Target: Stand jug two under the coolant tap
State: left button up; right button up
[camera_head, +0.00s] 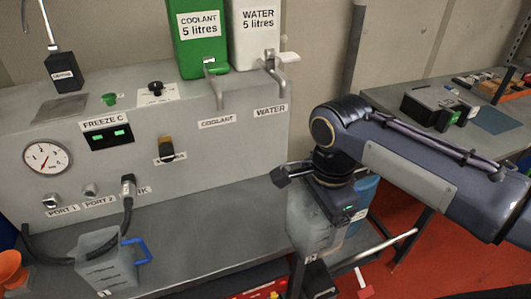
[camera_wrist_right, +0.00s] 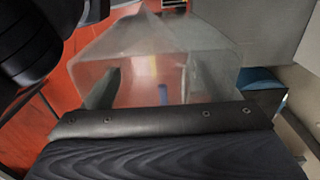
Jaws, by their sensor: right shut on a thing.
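My right gripper (camera_head: 332,194) is shut on a clear, see-through jug (camera_head: 312,228), which hangs below it at the right end of the bench. The same jug fills the upper middle of the right wrist view (camera_wrist_right: 165,55). Its number cannot be read. A second clear jug with a blue handle (camera_head: 104,262) stands at the left of the bench, with a small label too small to read. The coolant tap (camera_head: 214,82) hangs under the green coolant tank (camera_head: 198,40), up and left of the held jug. My left gripper is not in view.
The water tap (camera_head: 279,72) is just right of the coolant tap, under the white water tank (camera_head: 254,30). A black hose (camera_head: 75,262) runs near the left jug. The bench top (camera_head: 205,220) between the jugs is clear. A blue object (camera_head: 364,190) is behind the held jug.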

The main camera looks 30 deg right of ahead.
aim_at(226, 200)
jog(key=k, duration=1)
